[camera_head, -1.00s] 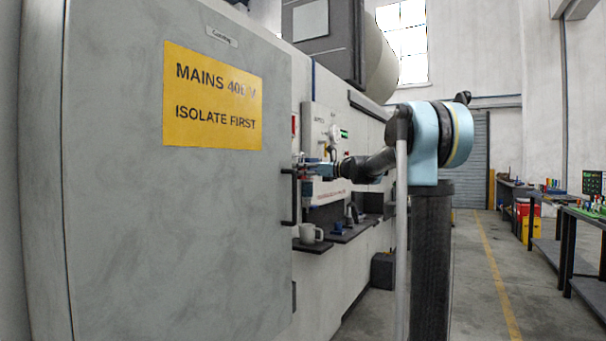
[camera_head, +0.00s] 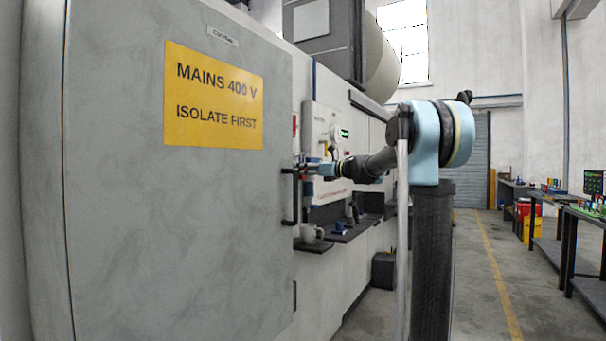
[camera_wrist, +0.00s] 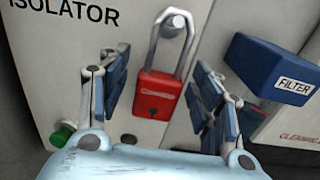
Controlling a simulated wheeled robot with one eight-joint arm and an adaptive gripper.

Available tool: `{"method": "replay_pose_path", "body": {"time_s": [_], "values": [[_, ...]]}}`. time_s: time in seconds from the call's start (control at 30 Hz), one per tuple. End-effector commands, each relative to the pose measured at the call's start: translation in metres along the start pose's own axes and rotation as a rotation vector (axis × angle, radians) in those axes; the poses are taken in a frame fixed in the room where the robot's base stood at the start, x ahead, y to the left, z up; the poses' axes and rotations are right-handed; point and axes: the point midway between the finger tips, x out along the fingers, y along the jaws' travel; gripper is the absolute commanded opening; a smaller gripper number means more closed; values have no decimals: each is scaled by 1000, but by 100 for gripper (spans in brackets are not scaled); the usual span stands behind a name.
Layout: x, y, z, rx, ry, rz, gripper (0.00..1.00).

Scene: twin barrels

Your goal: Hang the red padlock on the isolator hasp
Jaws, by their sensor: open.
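The red padlock (camera_wrist: 158,97) hangs upright in the wrist view, its body between the two fingers of my gripper (camera_wrist: 162,75). My gripper is open, with a gap between each finger and the padlock. The padlock's grey shackle points up and loops around the round grey end of the isolator hasp (camera_wrist: 176,21). I cannot tell whether the shackle rests on it. In the head view, my gripper (camera_head: 318,168) is small, beside the edge of the grey cabinet, and hides most of the padlock.
A blue box marked FILTER (camera_wrist: 270,68) stands out to the right of my gripper. A green button (camera_wrist: 62,134) is at lower left. The grey cabinet door (camera_head: 180,220) with its black handle (camera_head: 289,197) is close on the left. A shelf (camera_head: 350,230) lies below. The aisle at right is clear.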

Motion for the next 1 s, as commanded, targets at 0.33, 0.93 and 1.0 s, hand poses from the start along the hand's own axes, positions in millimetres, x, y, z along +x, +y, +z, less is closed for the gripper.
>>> {"method": "replay_pose_path", "body": {"time_s": [0.33,0.93,1.0], "values": [[-56,-2,-1,0,0,-6,59],[-117,-2,-1,2,0,-2,59],[-117,-2,0,10,-7,-12,59]]}}
